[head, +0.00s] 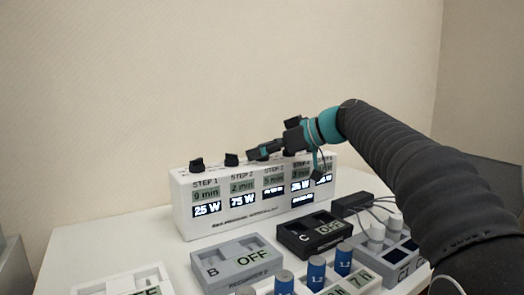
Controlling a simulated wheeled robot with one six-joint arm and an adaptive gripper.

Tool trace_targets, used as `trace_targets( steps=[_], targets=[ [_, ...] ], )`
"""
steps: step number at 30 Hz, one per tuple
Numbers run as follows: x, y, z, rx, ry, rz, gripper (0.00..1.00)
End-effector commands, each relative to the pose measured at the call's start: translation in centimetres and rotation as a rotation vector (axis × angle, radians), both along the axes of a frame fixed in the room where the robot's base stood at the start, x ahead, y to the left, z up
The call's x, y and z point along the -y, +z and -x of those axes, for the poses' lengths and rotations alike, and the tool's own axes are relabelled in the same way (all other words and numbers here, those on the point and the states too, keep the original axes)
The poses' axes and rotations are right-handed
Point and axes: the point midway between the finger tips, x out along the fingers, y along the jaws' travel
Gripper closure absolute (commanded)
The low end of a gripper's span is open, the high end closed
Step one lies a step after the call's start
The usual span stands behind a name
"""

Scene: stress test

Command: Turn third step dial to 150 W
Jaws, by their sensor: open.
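A white control box (225,226) stands at the back of the table, with black dials along its top edge. The step 1 dial (197,165) and step 2 dial (231,160) show clearly. The step 1 display reads 25 W and the step 2 display 75 W. The third step's watt display (274,190) is lit, but its number is too small to read. My gripper (260,154) is open, at the top edge above the third column, and largely covers the third dial. I cannot tell whether it touches the dial.
A grey box B (212,271) and a black box C (291,240), both with OFF displays, lie in front. Several blue-wrapped cylinders (316,273) stand nearer. A grey unit with cables (396,260) lies at right, below my arm. The wall is close behind.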

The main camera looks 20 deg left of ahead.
Motion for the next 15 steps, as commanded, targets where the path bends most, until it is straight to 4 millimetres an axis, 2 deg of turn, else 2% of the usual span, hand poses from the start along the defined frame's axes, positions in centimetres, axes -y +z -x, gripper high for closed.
trace_targets(
  steps=[6, 13, 15],
  targets=[
    [-0.02, -0.01, 0.01, 0.000, 0.000, 0.000, 0.41],
    [-0.01, 0.01, 0.02, 0.000, 0.000, 0.000, 0.99],
    [-0.01, 0.01, 0.02, 0.000, 0.000, 0.000, 1.00]
  ],
)
